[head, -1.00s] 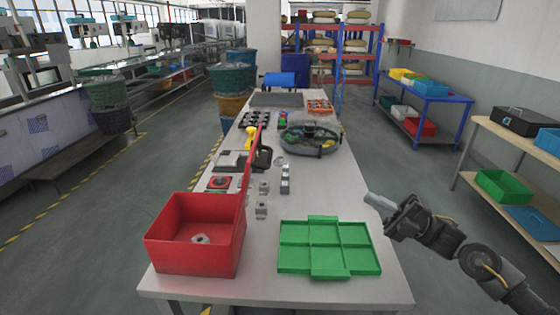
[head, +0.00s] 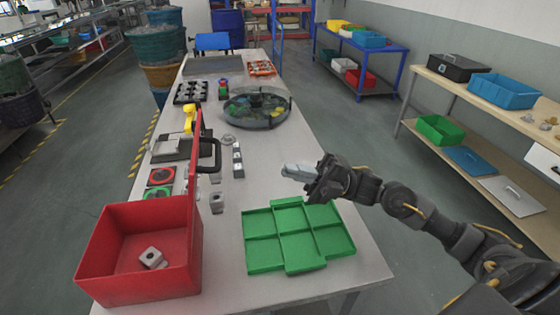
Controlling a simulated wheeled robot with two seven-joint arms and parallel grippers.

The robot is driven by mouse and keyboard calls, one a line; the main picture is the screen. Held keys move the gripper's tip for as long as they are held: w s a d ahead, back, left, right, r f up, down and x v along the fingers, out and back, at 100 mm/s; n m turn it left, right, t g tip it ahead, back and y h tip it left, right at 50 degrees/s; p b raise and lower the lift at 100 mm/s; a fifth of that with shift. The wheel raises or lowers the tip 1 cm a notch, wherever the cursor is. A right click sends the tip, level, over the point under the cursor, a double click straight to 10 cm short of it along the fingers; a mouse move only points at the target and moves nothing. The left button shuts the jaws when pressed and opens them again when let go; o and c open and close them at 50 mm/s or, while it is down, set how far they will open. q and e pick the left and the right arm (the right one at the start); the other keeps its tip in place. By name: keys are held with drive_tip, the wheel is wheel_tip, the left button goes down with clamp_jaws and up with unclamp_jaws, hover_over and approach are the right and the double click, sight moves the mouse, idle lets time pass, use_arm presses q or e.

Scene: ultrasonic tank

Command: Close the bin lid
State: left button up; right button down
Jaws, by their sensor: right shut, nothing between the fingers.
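A red bin (head: 150,285) stands at the near left of the table in the head view, with a small grey metal part (head: 153,257) inside. Its red lid (head: 197,150) stands open, upright along the bin's right side and seen nearly edge-on. A black handle (head: 210,155) sticks out from the lid's right face. My right gripper (head: 286,171) is shut and empty, above the table to the right of the lid and apart from it, beyond the green tray. My left gripper is not in view.
A green divided tray (head: 285,238) lies right of the bin. Small metal blocks (head: 217,203) stand between the lid and the tray. A round clear-covered device (head: 257,108) sits farther back. Shelves (head: 460,95) stand to the right.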

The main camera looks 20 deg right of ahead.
drive_tip(key=p+x, duration=0.6)
drive_tip(key=x, duration=0.6)
drive_tip(key=shift+w, duration=0.15)
drive_tip(key=shift+a, duration=0.1)
